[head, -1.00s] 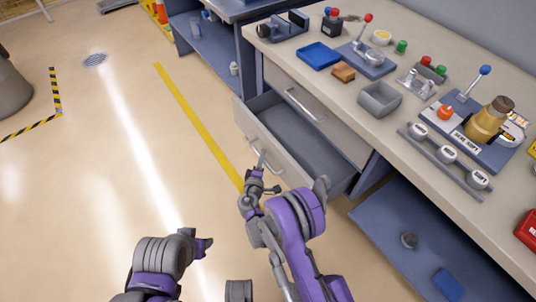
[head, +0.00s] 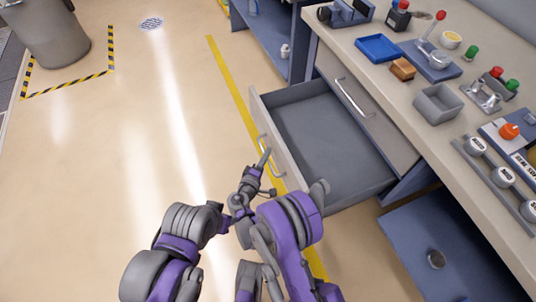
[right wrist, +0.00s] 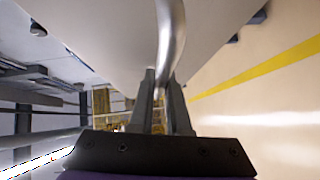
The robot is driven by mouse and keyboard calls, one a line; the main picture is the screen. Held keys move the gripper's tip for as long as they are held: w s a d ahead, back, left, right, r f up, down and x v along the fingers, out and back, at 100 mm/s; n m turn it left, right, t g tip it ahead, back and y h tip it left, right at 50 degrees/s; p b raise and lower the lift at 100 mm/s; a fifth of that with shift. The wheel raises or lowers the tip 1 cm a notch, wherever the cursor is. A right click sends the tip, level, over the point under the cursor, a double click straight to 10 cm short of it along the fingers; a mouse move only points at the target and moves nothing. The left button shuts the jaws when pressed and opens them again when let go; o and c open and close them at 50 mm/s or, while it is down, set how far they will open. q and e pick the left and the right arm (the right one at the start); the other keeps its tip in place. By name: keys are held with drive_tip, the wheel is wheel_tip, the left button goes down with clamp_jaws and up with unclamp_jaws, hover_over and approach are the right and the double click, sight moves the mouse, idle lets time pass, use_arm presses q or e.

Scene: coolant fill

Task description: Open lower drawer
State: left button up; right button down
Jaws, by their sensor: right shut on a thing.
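The lower drawer (head: 322,140) is pulled well out of the bench in the head view. Its grey inside looks empty. Its silver handle (head: 262,140) is on the front panel, on the left side. My right gripper (head: 264,163) is at this handle. In the right wrist view the handle (right wrist: 172,35) runs down between the two fingers, and my right gripper (right wrist: 160,105) is shut on it. Links of my left arm show low in the head view, but I cannot make out its gripper.
The upper drawer (head: 372,120) is shut, with its own handle (head: 354,97). The benchtop above holds a blue tray (head: 378,48), a grey bin (head: 438,104) and several fixtures. A blue lower shelf (head: 440,235) is on the right.

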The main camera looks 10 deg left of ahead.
drive_tip(key=c, duration=0.9)
unclamp_jaws()
drive_tip(key=shift+s, duration=0.1)
drive_tip(key=s, duration=0.3)
drive_tip(key=s+a+r, duration=0.1)
drive_tip(key=s, duration=0.6)
drive_tip(key=shift+s+a+r+p, duration=0.2)
drive_tip(key=shift+a+r+p, duration=0.05)
drive_tip(key=shift+r+p, duration=0.1)
drive_tip(key=shift+d, duration=0.1)
